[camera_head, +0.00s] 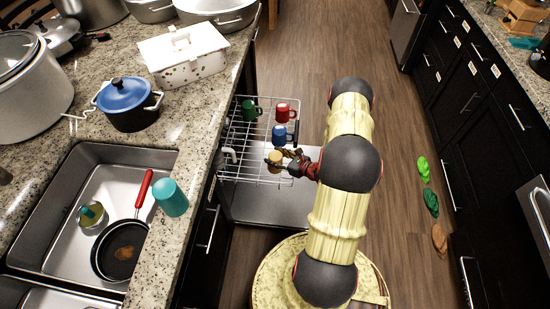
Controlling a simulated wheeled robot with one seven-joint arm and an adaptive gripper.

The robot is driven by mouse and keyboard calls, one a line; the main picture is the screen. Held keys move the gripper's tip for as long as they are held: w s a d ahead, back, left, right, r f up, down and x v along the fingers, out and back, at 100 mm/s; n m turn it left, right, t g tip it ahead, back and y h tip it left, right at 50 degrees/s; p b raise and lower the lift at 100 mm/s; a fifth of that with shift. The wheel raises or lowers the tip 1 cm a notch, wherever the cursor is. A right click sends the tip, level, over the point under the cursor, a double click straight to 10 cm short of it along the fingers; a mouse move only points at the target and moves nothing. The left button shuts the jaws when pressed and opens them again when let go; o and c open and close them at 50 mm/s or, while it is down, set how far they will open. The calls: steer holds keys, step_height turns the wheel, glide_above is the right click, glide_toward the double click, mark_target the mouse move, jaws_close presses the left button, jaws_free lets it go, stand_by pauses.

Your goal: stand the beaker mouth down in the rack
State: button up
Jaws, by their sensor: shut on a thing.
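My gripper (289,161) is over the pulled-out wire rack (237,170), at its right side. It is shut on a small yellow cup (275,157), which is low over or touching the rack wires; I cannot tell which. The fingers are small and dark here, and the cup's mouth direction is unclear. A teal beaker-like cup (171,198) without a visible handle stands on the counter's edge beside the sink, apart from my gripper.
A green mug (250,110), a red mug (282,112) and a blue mug (280,134) are in the rack, close beyond my gripper. The rack's left part looks free. The sink (75,225) holds a frying pan (120,250). A blue-lidded pot (127,103) stands on the counter.

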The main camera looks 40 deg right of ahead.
steer(key=shift+f, duration=0.15)
steer(key=o, duration=1.2)
